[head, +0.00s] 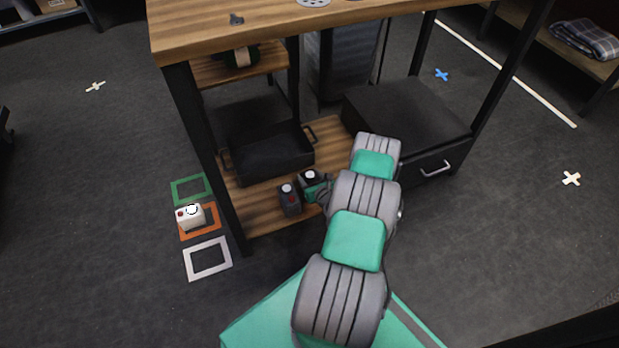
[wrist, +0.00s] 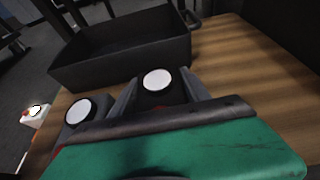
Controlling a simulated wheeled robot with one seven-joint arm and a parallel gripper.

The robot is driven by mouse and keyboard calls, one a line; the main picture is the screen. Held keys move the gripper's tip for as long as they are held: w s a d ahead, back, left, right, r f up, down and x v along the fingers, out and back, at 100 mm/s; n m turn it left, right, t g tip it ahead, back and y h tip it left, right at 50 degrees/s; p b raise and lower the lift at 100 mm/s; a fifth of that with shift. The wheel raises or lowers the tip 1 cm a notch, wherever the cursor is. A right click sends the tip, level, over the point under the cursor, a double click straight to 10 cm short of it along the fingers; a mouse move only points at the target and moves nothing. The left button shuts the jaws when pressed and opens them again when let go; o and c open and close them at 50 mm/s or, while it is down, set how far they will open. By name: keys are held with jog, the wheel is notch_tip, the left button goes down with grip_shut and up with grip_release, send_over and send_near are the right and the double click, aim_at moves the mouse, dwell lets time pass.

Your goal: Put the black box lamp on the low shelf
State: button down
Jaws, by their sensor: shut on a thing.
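The black box lamp (head: 309,176), a small dark box with a round white top, is at the low wooden shelf (head: 262,212) of the workbench. My gripper (head: 318,190) is shut on it from the right. In the wrist view the lamp's white top (wrist: 157,82) shows between the fingers, and the green gripper body hides its lower part. I cannot tell whether its base touches the shelf. A second dark grey box with a white top (head: 289,200) stands just left of it, and it also shows in the wrist view (wrist: 77,110).
A black open tray (head: 264,160) lies behind the boxes on the shelf. A black drawer unit (head: 408,115) stands to the right. A table leg (head: 208,155) is at the left.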

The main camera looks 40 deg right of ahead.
jog(key=c, duration=0.5)
grip_release()
jog(key=shift+f, duration=0.1)
jog(key=shift+s+r+p, duration=0.1)
jog(key=shift+r+p, duration=0.2)
jog(key=p+v, duration=0.3)
jog(key=v, duration=0.8)
jog(key=shift+s+a, duration=0.1)
jog(key=shift+s, duration=0.2)
